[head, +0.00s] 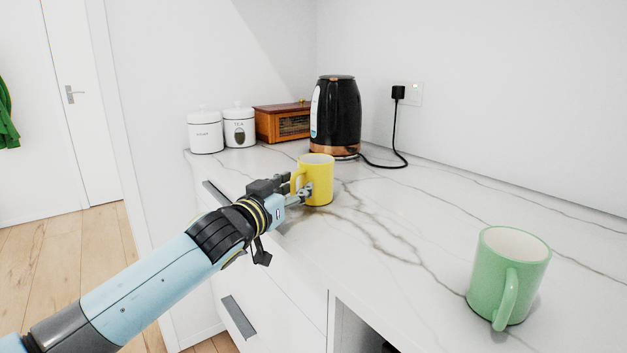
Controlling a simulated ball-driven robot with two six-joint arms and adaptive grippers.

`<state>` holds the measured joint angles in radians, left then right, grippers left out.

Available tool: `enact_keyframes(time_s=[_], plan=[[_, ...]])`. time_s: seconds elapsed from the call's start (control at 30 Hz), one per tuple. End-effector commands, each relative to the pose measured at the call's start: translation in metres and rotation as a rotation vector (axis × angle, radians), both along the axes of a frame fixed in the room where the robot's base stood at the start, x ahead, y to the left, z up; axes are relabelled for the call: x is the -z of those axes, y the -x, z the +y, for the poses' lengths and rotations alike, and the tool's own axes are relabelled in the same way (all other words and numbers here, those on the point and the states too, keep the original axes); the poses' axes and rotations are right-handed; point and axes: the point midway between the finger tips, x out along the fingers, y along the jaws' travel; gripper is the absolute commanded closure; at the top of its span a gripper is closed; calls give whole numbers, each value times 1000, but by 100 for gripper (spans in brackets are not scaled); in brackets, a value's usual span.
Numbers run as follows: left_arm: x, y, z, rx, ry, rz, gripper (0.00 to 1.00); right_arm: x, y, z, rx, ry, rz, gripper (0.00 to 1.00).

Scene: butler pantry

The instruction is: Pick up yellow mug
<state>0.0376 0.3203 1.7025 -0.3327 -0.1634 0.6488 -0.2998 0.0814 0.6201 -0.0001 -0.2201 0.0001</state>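The yellow mug (319,182) is upright at the counter's left part, near its front edge. Its handle is on the left side, partly covered by my gripper. My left gripper (299,188) reaches in from the left and is at the handle. One finger overlaps the lower left of the mug's wall, and the other is at the handle's left. I cannot tell whether the fingers are closed on the handle or only around it. I also cannot tell whether the mug's base touches the counter. My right gripper is not in view.
A green mug (499,272) stands on the marble counter (420,210) at the front right. Behind the yellow mug are a black kettle (338,112) with a cord, a wooden box (281,123) and two white canisters (205,133). The middle of the counter is clear.

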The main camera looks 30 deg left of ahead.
Motion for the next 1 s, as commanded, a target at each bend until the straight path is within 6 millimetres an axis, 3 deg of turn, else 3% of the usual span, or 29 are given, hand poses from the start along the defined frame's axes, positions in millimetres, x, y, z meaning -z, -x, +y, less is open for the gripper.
enact_keyframes(time_s=[0.13, 0.43, 1.0], plan=[[1, 0, 0, 0, 0, 0, 63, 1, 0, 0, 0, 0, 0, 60], [1, 1, 0, 0, 0, 0, 100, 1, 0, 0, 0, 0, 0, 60], [0, 1, 0, 1, 0, -2, 100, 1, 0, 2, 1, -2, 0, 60]])
